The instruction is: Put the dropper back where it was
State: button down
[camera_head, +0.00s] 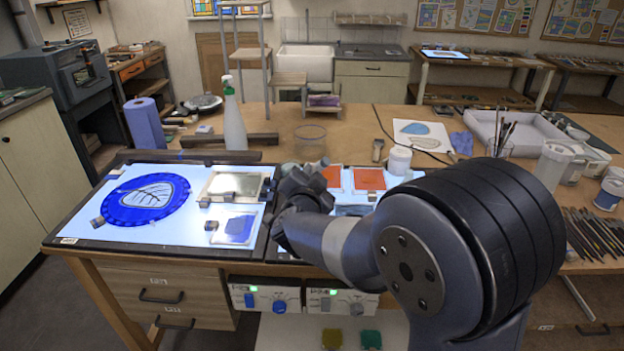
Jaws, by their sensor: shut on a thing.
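My gripper (305,178) is over the gap between the two lit panels, its fingers pointing away from me. It is shut on a slim thing, taken to be the dropper, which the fingers and wrist almost wholly hide. The left lit panel (90,222) bears a round blue plate (121,206) with a leaf-shaped pane and a pale glass tile (235,185). Orange-red tiles (370,179) lie on the right panel, partly behind my arm.
A spray bottle (234,125) and a blue paper roll (144,124) stand behind the left panel. A white jar (400,160), a cup of brushes (499,147) and a pale tray (515,128) are at the right. Several pencils (597,235) lie far right. The table behind the beaker is fairly clear.

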notch_tip(320, 180, up, 7)
jog(key=p, duration=0.5)
jog(key=shift+f, duration=0.15)
jog(key=shift+s+f, duration=0.1)
